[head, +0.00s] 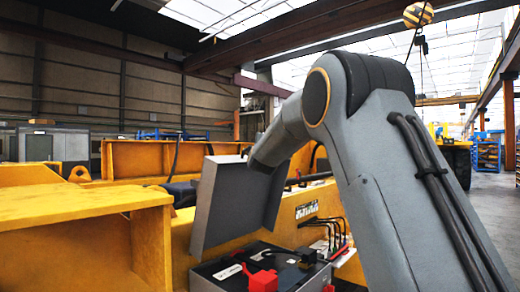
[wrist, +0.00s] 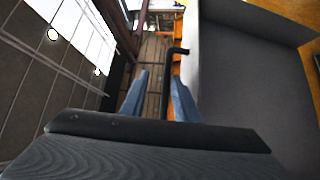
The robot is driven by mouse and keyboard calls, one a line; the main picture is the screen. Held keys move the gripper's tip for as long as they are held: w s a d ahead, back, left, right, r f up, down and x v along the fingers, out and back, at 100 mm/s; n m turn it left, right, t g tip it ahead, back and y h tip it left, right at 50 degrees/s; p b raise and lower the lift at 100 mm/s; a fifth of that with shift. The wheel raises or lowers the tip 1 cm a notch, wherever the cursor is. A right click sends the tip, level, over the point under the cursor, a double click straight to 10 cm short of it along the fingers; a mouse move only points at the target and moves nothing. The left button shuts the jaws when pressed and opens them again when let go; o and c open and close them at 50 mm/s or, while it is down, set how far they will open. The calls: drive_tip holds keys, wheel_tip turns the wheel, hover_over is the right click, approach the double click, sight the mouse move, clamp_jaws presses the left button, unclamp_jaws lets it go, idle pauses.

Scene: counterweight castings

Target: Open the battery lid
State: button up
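The battery lid (head: 228,203) is a grey panel standing up, tilted, above the open battery box (head: 208,280). Inside the box are a black battery and red terminal covers (head: 262,280). My arm reaches to the lid's upper right edge in the head view; my fingers are hidden there. In the wrist view my gripper (wrist: 158,92) has its two blue-grey fingers apart. A black bent handle (wrist: 173,70) shows between them, closer to the right finger; I cannot tell if they touch. The lid's grey surface (wrist: 240,85) fills the right side of the wrist view.
Yellow steel castings (head: 80,205) stand at the left and behind the box. Black and red cables (head: 330,235) run right of the box, close below my arm. A hook block (head: 418,15) hangs high at the right. Open floor lies at the far right.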

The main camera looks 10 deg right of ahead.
drive_tip(key=shift+f, duration=0.1)
drive_tip(key=r+b+v, duration=0.1)
drive_tip(key=b+v, duration=0.2)
drive_tip(key=v, duration=0.4)
drive_tip(key=shift+s+f, duration=0.4)
drive_tip(key=shift+f, duration=0.05)
drive_tip(key=s+a+f+m+g+y+b, duration=0.3)
drive_tip(key=s+f, duration=0.4)
drive_tip(key=f, duration=0.9)
drive_tip(key=s+f+m+g, duration=0.3)
drive_tip(key=s+f+g, duration=0.3)
drive_tip(key=f, duration=1)
drive_tip(key=s+f+m+g+b, duration=0.1)
drive_tip(key=s+f+m+g, duration=0.2)
drive_tip(key=s+f, duration=0.4)
drive_tip(key=s+f+m+g, duration=0.2)
drive_tip(key=s+f, duration=0.6)
drive_tip(key=s, duration=0.5)
drive_tip(key=s+f+m+g+b, duration=0.1)
drive_tip(key=s+f+m+g, duration=0.2)
drive_tip(key=s+f, duration=0.4)
drive_tip(key=shift+s+d+f+m+g+b, duration=0.1)
drive_tip(key=shift+s+f+g, duration=0.05)
drive_tip(key=shift+s, duration=0.45)
drive_tip(key=shift+s+d+f+m+g+b, duration=0.1)
drive_tip(key=shift+s+d+g, duration=0.1)
drive_tip(key=shift+s, duration=0.45)
drive_tip(key=shift+s+d+f+m+g+b, duration=0.1)
drive_tip(key=shift+s+f+g, duration=0.05)
drive_tip(key=shift+s, duration=0.45)
